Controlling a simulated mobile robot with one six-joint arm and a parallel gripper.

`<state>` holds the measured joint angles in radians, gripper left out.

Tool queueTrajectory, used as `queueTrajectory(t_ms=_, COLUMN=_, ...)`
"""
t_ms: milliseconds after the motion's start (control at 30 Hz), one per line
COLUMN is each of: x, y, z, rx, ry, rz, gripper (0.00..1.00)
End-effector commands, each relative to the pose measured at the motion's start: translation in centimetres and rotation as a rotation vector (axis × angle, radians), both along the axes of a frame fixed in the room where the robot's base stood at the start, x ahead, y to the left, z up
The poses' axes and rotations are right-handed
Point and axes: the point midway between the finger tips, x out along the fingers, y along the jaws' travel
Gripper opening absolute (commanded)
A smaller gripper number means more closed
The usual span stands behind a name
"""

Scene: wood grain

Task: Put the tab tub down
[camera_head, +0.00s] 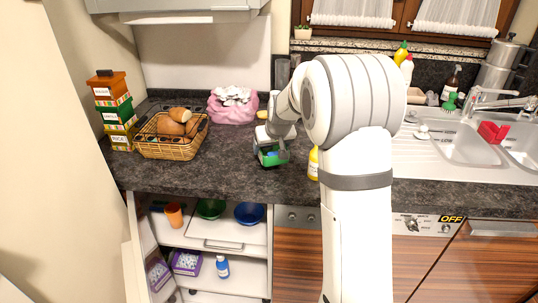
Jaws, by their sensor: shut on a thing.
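The tab tub (270,158), a small green tub with some blue on it, is over the dark countertop (225,180), left of my arm. My gripper (269,150) is shut on it from above. The dark fingers and wrist hide part of the tub. I cannot tell whether its base touches the counter or is slightly above it.
A bread basket (168,151) and stacked tins (116,110) stand to the left. A pink bag (233,106) is behind. A yellow bottle (313,165) stands close to the right of the tub. The sink (466,148) is farther right. An open cupboard (215,232) lies below. Counter front-left is clear.

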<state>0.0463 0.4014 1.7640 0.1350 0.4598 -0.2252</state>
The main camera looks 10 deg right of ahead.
Motion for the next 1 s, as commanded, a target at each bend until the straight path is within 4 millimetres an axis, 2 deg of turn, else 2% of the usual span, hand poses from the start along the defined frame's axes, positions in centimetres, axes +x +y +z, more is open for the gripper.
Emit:
queueTrajectory(t_ms=100, x=-0.1, y=0.0, z=-1.9, rx=0.0, ry=0.005, rz=0.0, gripper=0.5)
queueTrajectory(t_ms=200, x=0.0, y=0.0, z=-3.0, rx=0.0, ry=0.003, rz=0.0, gripper=0.5)
queueTrajectory(t_ms=533, x=0.0, y=0.1, z=-3.4, rx=0.0, ry=0.001, rz=0.001, gripper=0.5)
queueTrajectory(t_ms=567, x=0.0, y=0.1, z=-3.4, rx=0.0, ry=0.002, rz=0.001, gripper=0.78)
queueTrajectory(t_ms=800, x=0.0, y=0.1, z=-3.3, rx=0.0, ry=0.002, rz=0.001, gripper=0.97)
queueTrajectory(t_ms=1000, x=0.0, y=0.2, z=-3.2, rx=0.0, ry=0.002, rz=0.002, gripper=0.99)
